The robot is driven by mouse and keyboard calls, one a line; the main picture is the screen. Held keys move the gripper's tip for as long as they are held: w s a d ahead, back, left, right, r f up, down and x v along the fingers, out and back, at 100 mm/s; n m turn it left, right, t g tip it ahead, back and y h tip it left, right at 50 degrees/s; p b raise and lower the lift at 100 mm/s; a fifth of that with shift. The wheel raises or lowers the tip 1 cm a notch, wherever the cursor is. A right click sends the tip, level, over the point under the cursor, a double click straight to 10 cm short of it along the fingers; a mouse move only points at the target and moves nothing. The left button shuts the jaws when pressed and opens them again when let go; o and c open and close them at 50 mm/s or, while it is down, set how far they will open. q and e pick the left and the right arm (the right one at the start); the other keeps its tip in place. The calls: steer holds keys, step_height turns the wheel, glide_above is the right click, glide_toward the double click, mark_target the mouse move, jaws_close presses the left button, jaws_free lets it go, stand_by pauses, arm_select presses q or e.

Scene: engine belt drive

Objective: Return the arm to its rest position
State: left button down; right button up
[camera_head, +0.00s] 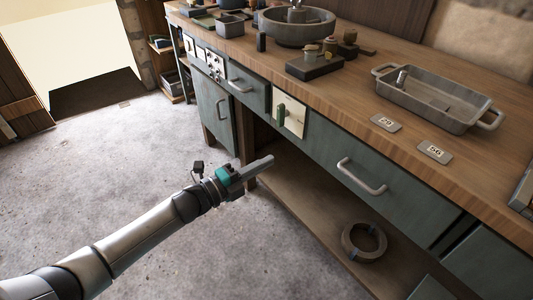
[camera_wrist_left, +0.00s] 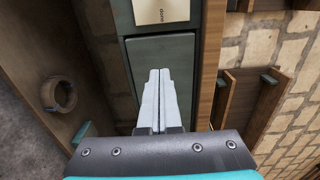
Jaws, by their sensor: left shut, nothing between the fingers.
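My left arm comes in from the lower left of the head view, over the bare floor. Its gripper (camera_head: 262,163) is in front of the workbench, below the worktop and close to the open shelf space. The two pale fingers are together with nothing between them. In the left wrist view the shut fingers (camera_wrist_left: 159,100) point toward a grey-green bench panel (camera_wrist_left: 165,65); I cannot tell how far off it is. My right gripper does not show in either view.
The workbench (camera_head: 345,100) has a drawer with a bar handle (camera_head: 362,178). A metal tray (camera_head: 430,103) and a round basin (camera_head: 296,30) stand on top. A ring-shaped part (camera_head: 364,242) lies on the lower shelf. The floor (camera_head: 110,160) left of the bench is clear.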

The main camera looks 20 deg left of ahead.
arm_select(q)
steer(key=s+a+f+n+g+y+p, duration=0.25)
steer(key=s+a+f+n+y, duration=0.2)
steer(key=f+n, duration=0.4)
steer(key=s+a+f+n+g+y+p, duration=0.1)
steer(key=s+a+f+n+y+p, duration=0.35)
steer(key=f, duration=0.65)
steer(key=s+f+n+g+p, duration=0.1)
steer(key=s+f+n+g, duration=0.2)
steer(key=s, duration=0.7)
steer(key=s+f+n+g+y+p, duration=0.1)
steer(key=s+f, duration=0.4)
steer(key=s, duration=0.5)
steer(key=s+d+f+n+g+y, duration=0.1)
steer(key=s+f+n+g, duration=0.3)
steer(key=s, duration=0.7)
steer(key=shift+f+n+g+p, duration=0.2)
steer(key=shift+n+g+p, duration=0.2)
steer(key=shift+n, duration=0.5)
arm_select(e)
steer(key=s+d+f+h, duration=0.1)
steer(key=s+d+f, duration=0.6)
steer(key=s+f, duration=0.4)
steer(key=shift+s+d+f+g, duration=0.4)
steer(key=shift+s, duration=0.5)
arm_select(q)
steer(key=shift+d, duration=0.1)
